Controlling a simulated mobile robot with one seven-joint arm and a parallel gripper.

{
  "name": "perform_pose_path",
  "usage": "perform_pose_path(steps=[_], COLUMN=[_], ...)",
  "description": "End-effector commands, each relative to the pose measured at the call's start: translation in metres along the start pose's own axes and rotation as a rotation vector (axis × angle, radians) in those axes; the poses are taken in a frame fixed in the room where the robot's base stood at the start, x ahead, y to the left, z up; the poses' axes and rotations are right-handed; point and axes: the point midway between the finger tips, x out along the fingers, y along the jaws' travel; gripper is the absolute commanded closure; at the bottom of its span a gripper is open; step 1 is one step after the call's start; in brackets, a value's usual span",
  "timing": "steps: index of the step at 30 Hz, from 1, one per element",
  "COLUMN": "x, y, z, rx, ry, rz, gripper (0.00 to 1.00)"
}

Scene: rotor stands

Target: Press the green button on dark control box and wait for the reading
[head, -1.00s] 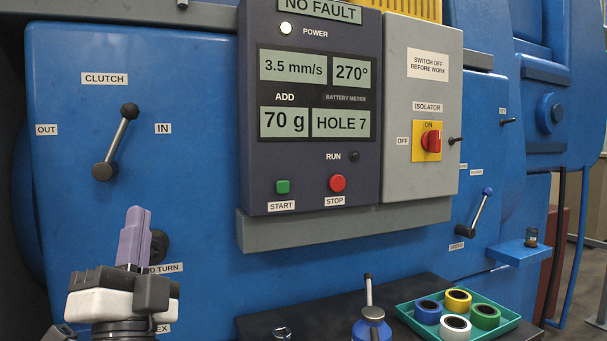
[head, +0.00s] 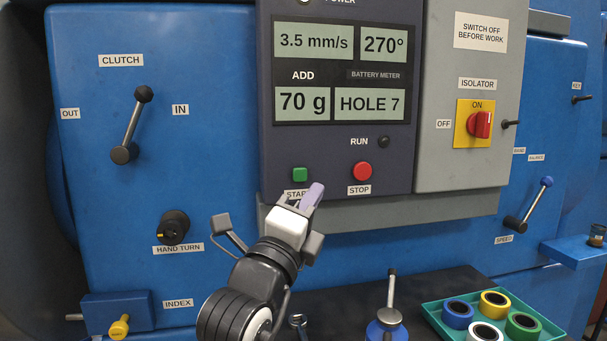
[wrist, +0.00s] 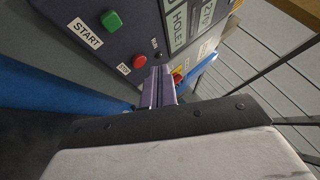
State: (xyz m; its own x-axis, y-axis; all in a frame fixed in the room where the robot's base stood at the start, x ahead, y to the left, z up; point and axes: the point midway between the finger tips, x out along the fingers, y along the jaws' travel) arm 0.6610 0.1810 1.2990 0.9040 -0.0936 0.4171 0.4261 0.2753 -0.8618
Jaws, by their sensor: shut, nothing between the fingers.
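The dark control box (head: 334,152) is mounted on the blue machine. Its green START button (head: 300,174) sits at the lower left, with the red STOP button (head: 362,171) to its right. Its displays read 3.5 mm/s, 270°, ADD 70 g and HOLE 7. The RUN lamp (head: 383,142) looks dark. My gripper (head: 314,192) is shut and empty, its purple fingers just below and right of the green button, partly covering the START label. In the wrist view the green button (wrist: 111,21) is up and left of the shut fingers (wrist: 158,88), apart from them.
A grey isolator box (head: 470,120) with a red switch (head: 480,124) stands right of the control box. A grey ledge (head: 420,212) runs below both. A green tray (head: 440,318) of coloured rolls and a blue oil-can-like thing (head: 388,325) are below right.

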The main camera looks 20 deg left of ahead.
Motion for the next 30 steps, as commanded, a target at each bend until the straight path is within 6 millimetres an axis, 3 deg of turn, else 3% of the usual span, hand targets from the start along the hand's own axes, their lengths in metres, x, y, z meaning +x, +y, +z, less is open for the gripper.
perform_pose_path(steps=[8,21,30], x=[0.008,0.048,0.061], y=[0.005,0.038,0.045], z=[0.006,0.035,0.044], rx=[-0.002,-0.001,-0.002], ry=[0.0,-0.001,-0.001], rz=[0.0,0.001,-0.001], gripper=[1.0,1.0,1.0])
